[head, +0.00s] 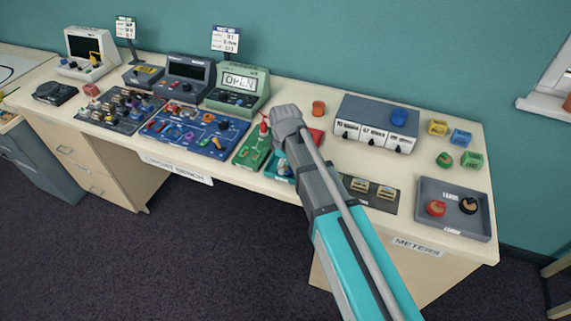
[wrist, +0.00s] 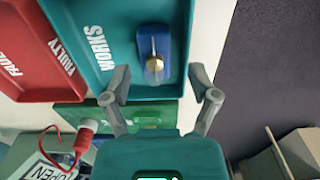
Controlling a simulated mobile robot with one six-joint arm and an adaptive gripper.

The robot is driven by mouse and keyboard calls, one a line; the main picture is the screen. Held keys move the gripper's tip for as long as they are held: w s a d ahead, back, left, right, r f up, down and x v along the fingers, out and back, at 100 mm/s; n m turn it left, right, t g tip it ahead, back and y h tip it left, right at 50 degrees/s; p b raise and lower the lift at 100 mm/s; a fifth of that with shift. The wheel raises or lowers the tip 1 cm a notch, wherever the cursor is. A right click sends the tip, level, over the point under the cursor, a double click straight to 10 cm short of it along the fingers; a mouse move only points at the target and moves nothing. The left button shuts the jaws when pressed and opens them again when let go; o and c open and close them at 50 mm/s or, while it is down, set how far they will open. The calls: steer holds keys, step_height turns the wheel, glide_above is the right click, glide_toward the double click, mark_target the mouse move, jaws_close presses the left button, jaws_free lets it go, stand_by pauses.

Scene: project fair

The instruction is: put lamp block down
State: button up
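The lamp block (wrist: 153,68), a blue block with a brass-and-pale bulb on top, sits inside the teal tray marked WORKS (wrist: 88,62) in the wrist view. My gripper (wrist: 162,84) is open, its two fingers spread apart with nothing between them. The block lies just beyond the fingertips, apart from both. In the head view the teal tray (head: 270,169) is partly hidden behind my arm, and my gripper's fingers cannot be made out there.
The red FAULTY tray (wrist: 40,55) lies beside the teal one. A green board (wrist: 150,115) with a red-tipped lead (wrist: 84,138) is close to my gripper. In the head view, a blue circuit board (head: 190,130) is left and a grey tray (head: 440,190) right.

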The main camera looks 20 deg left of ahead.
mark_target(285, 164)
step_height(285, 164, up, 11)
steer(key=p, duration=1)
stand_by(0.9)
steer(key=s+d+m, duration=0.3)
steer(key=d+m, duration=0.5)
steer(key=d, duration=1)
steer(key=s+d+m, duration=0.2)
steer(key=d+m, duration=0.7)
steer(key=d, duration=1)
steer(key=shift+s, duration=0.4)
steer(key=shift+a+f, duration=0.1)
steer(key=shift+f+b, duration=0.55)
steer(key=shift+f, duration=0.1)
